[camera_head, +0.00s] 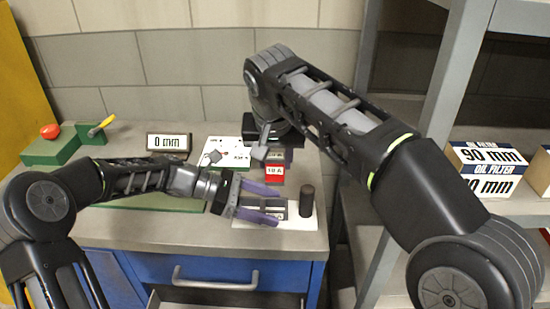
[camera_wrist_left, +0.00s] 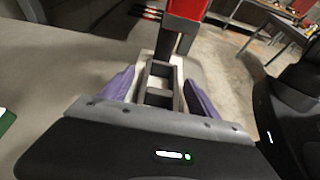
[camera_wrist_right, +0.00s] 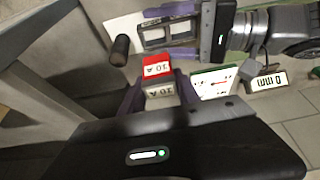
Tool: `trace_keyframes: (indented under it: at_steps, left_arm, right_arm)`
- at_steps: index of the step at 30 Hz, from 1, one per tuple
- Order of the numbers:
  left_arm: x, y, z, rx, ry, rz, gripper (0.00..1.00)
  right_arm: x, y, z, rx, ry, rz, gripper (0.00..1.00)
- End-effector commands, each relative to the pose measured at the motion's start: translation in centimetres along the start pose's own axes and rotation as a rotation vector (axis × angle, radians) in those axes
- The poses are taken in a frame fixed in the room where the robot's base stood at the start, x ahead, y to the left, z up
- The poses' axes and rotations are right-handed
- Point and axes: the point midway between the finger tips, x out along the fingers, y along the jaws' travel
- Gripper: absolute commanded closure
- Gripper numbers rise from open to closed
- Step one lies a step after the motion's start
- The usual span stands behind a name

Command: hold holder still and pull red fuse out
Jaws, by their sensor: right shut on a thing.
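The grey holder (camera_head: 266,204) stands on a white plate (camera_head: 297,222) on the bench. Two open, empty slots show in the left wrist view of the holder (camera_wrist_left: 158,84). My left gripper (camera_head: 262,203) is open, one purple finger on each side of the holder, close to its walls. The red fuse (camera_head: 275,172), marked 10 A, is above and behind the holder. My right gripper (camera_wrist_right: 157,98) is shut on the fuse, its fingers beside the fuse's grey part. I cannot tell whether the dark pieces under the fuse touch the holder.
A black cylinder (camera_head: 307,201) stands right of the holder. A 0 mm display (camera_head: 168,142) and a white card (camera_head: 222,146) are behind. A green block with a red knob (camera_head: 50,131) is at the left. A shelf with an oil filter box (camera_head: 485,162) stands right.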

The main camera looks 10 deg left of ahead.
Motion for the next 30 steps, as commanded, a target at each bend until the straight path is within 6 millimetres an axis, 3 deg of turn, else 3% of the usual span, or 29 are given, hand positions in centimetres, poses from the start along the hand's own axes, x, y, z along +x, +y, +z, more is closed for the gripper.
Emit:
trace_keyframes:
  at_steps: [8, 13, 17, 25, 30]
  left_arm:
    - [-0.1, 0.0, 0.0, 0.0, 0.0, 0.001, 0.29]
    - [-1.2, 0.1, -0.1, 0.0, 0.001, 0.003, 0.29]
    - [-3.2, 0.1, 0.0, 0.001, 0.002, 0.004, 0.29]
    - [-9.3, 0.1, 0.0, 0.0, 0.003, 0.004, 0.29]
    - [-10.9, 0.0, -0.2, -0.003, -0.003, -0.001, 0.29]
  right_arm:
    - [0.0, 0.0, 0.0, 0.0, 0.001, 0.0, 1.0]
    - [0.0, 0.0, 0.0, 0.0, 0.001, 0.0, 1.0]
    - [0.0, 0.0, 0.0, 0.0, 0.001, 0.0, 1.0]
    - [0.0, 0.0, 0.0, 0.0, 0.001, 0.0, 1.0]
    - [0.0, 0.0, 0.0, 0.0, 0.001, 0.0, 1.0]
